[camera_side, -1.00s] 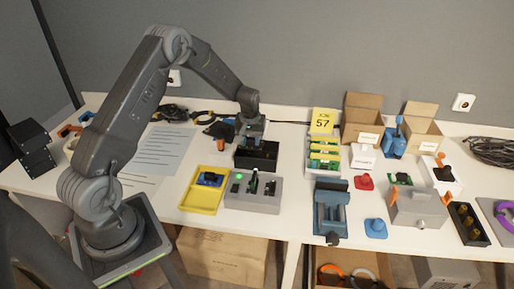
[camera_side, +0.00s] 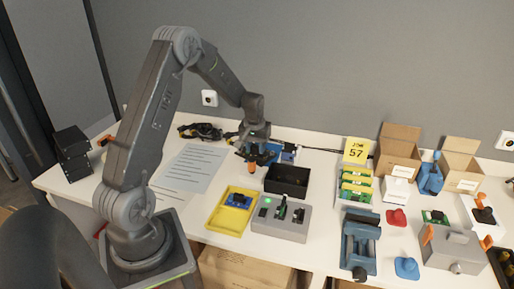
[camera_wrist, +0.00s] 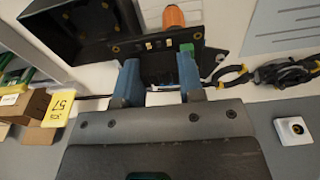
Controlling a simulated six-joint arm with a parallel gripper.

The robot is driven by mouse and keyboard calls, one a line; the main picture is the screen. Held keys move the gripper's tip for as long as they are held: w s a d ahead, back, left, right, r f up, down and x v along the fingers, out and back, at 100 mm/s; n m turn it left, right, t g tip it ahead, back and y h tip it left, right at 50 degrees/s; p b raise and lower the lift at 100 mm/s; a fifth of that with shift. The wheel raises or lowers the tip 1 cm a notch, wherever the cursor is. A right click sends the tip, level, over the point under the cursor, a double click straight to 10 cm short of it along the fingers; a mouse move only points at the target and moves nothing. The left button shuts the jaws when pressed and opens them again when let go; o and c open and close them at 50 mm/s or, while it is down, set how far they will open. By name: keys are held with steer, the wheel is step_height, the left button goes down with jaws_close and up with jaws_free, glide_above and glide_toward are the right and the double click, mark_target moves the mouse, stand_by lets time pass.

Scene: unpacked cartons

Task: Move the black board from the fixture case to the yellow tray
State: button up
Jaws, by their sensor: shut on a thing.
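My gripper (camera_side: 258,148) is above the table, behind and left of the open black box. In the wrist view its two blue fingers (camera_wrist: 160,84) are shut on a black board (camera_wrist: 158,62), which has small gold parts and a green part. The board is hard to make out in the side view. The yellow tray (camera_side: 217,219) is nearer the front edge, with a blue board (camera_side: 239,199) in its back part. A grey case (camera_side: 285,232) with a green light and dark upright parts stands to its right; I cannot tell whether it is the fixture case.
The open black box (camera_side: 287,181) stands behind the grey case. An orange-handled thing (camera_wrist: 174,15) is close to the held board. Paper sheets (camera_side: 190,168) lie to the left. Green boards in a rack (camera_side: 356,186) and a blue vise (camera_side: 359,243) stand to the right.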

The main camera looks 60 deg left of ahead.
steer(key=shift+d, duration=0.1)
steer(key=shift+s+d+f+m, duration=0.25)
steer(key=shift+s+m, duration=0.2)
steer(key=shift+m, duration=0.55)
steer(key=s+d+f+m, duration=0.1)
steer(key=s+d+m, duration=0.1)
steer(key=m, duration=0.4)
steer(key=s+d+f+m+h, duration=0.1)
steer(key=s+d+m, duration=0.1)
steer(key=m, duration=0.5)
steer(key=s+d+m+h, duration=0.1)
steer(key=s+d+m, duration=0.2)
steer(key=m, duration=0.3)
steer(key=shift+s+f, duration=0.4)
steer(key=shift+s, duration=0.35)
steer(key=shift+s+d+f+m+g, duration=0.35)
steer(key=shift+s+d+f+m, duration=0.75)
steer(key=shift+m, duration=1.4)
steer(key=shift+s+d+f+m+g, duration=0.3)
steer(key=shift+s+d+f+m, duration=0.75)
steer(key=shift+m, duration=1.45)
steer(key=shift+s+d+f+m+g, duration=0.35)
steer(key=shift+s+d+f+m, duration=0.4)
steer(key=shift+s+m, duration=1.2)
steer(key=shift+w+a+f+m, duration=0.1)
steer(key=shift+w+f+m, duration=0.2)
steer(key=shift+f, duration=0.2)
steer(key=shift+w+f+m, duration=0.25)
steer(key=shift+f, duration=0.2)
